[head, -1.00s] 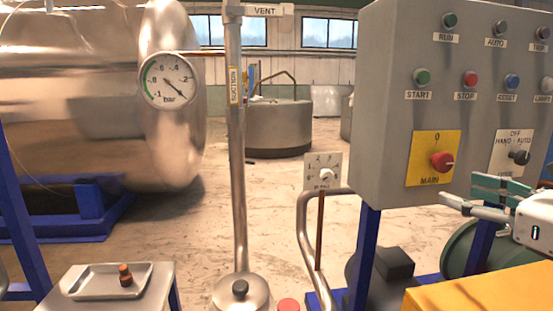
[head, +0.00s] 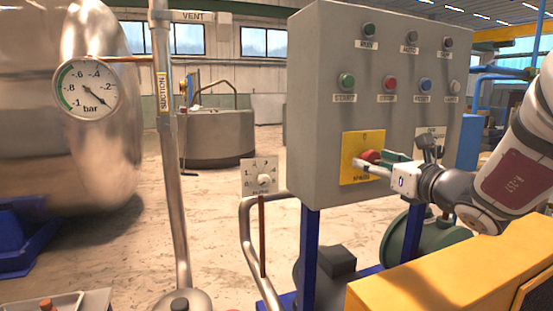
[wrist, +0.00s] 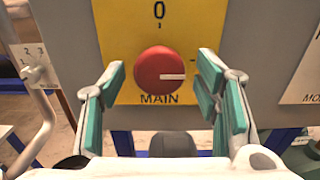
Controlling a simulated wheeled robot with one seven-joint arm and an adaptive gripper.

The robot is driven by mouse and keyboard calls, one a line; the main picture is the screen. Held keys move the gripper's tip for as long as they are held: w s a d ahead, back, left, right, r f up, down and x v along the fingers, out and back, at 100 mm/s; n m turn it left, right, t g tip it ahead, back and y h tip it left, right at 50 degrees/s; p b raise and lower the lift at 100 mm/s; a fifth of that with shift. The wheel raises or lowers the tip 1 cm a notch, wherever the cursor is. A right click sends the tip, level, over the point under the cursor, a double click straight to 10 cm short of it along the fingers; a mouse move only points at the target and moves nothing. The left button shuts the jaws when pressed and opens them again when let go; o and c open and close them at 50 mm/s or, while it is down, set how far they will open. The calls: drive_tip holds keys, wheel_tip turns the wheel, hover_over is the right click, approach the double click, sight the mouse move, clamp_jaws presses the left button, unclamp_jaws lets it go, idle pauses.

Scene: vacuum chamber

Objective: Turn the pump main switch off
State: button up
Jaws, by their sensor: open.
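The pump main switch is a red round knob (wrist: 160,74) on a yellow plate (wrist: 122,22) marked 0 and MAIN. In the wrist view its white pointer line points to the right, away from the 0 at the top. In the head view the red knob (head: 371,156) is partly hidden by my gripper. My gripper (wrist: 163,92) is open, with its green-padded fingers on the left and right of the knob, apart from it. In the head view my gripper (head: 376,166) is in front of the yellow plate (head: 352,150).
The grey panel (head: 330,60) carries several other buttons, with a selector switch (head: 427,143) close to my gripper on the right. A curved metal pipe (head: 250,240) and a small dial plate (head: 260,177) stand left of the panel. A yellow block (head: 430,285) is in front.

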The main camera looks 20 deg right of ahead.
drive_tip(key=shift+w, duration=0.7)
drive_tip(key=c, duration=1.1)
drive_tip(key=shift+n+b, duration=0.3)
drive_tip(key=shift+b, duration=0.25)
drive_tip(key=shift+c, duration=0.2)
drive_tip(key=n+b, duration=0.2)
drive_tip(key=b, duration=0.2)
drive_tip(key=shift+w+f+n, duration=0.1)
drive_tip(key=shift+f+n, duration=0.05)
drive_tip(key=shift+n, duration=0.15)
drive_tip(key=n+b, duration=0.5)
drive_tip(key=b, duration=0.3)
drive_tip(key=shift+b, duration=0.4)
drive_tip(key=n+b, duration=0.5)
drive_tip(key=b, duration=0.3)
drive_tip(key=shift+n, duration=0.4)
drive_tip(key=n+b, duration=0.3)
drive_tip(key=b, duration=0.1)
drive_tip(key=shift+r+n, duration=0.2)
drive_tip(key=shift+n, duration=0.2)
drive_tip(key=shift+b, duration=0.35)
